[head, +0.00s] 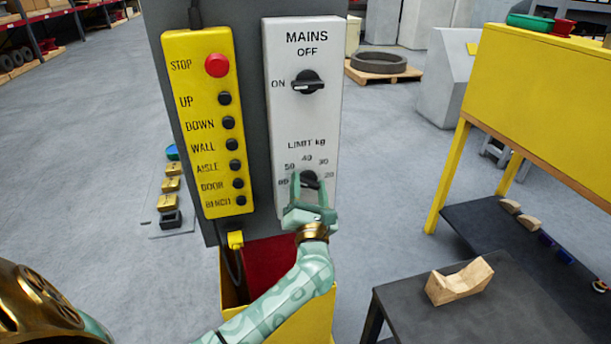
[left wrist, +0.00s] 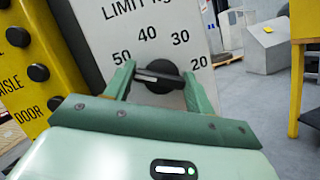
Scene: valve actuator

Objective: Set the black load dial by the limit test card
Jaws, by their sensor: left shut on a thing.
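The black load dial (head: 309,180) is on the lower part of the white panel (head: 275,125), under the words LIMIT kg. It also shows in the left wrist view (left wrist: 160,79), with numbers 50, 40, 30 and 20 around it. A pale line on its bar points left, roughly below the 50. The lowest left number is hidden by a finger in the wrist view. My left gripper (head: 310,189) is shut on the dial, one finger at each side. I cannot make out a limit test card. My right gripper is not in view.
The MAINS switch (head: 308,82) sits above on the same panel. A yellow button box (head: 205,125) with a red STOP button (head: 216,65) is to the left. A yellow bin (head: 318,312) stands below. A dark table (head: 520,320) with a wooden cradle (head: 458,283) is at right.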

